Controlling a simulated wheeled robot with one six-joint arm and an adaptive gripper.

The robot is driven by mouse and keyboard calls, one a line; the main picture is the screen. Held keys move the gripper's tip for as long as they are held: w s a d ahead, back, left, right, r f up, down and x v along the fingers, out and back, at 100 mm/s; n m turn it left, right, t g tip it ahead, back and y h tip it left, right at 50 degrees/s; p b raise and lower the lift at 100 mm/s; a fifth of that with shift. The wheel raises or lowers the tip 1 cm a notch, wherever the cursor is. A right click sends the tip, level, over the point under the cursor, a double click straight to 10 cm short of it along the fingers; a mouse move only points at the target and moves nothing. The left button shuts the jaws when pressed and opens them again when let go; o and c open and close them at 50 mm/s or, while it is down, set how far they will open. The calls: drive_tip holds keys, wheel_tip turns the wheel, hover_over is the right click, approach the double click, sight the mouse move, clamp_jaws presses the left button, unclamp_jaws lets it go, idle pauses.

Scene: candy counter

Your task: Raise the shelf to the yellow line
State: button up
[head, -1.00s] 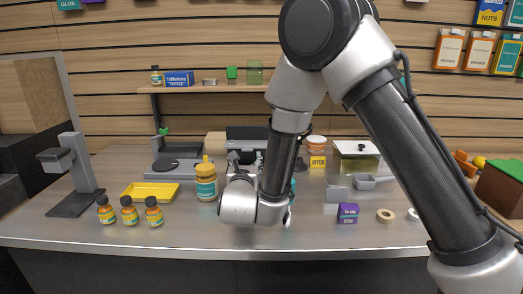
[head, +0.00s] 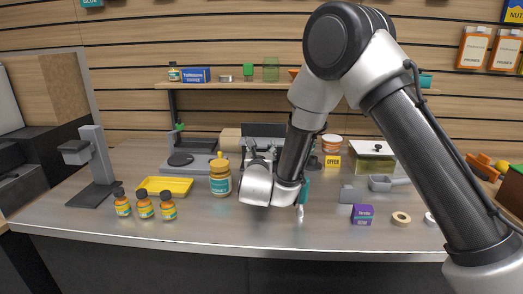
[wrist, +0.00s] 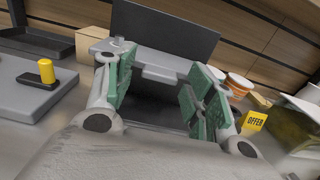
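The wooden shelf (head: 300,86) runs level along the slatted back wall in the head view, with small goods on it. A dark upright post (head: 173,108) stands under its left end, and a small green knob (head: 179,126) shows beside the post. I cannot make out a yellow line on the wall. My gripper (head: 259,156) is low over the middle of the counter, below and in front of the shelf, pointing to the back. In the wrist view my gripper (wrist: 160,78) has its green-padded fingers apart, with nothing held. The shelf is not in the wrist view.
The counter (head: 240,228) holds a yellow tray (head: 165,186), an orange jar (head: 220,180), small bottles (head: 145,205) and a purple box (head: 362,215). A dark screen (wrist: 165,35) stands ahead of my gripper. A yellow-topped piece (wrist: 46,70) is at left, an OFFER sign (wrist: 256,121) at right.

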drive_tip(key=c, duration=1)
drive_tip(key=shift+f, duration=0.3)
clamp_jaws()
drive_tip(key=o, duration=1.2)
unclamp_jaws()
drive_tip(key=shift+o, duration=0.2)
drive_tip(key=s, duration=1.2)
drive_tip(key=shift+a, duration=0.2)
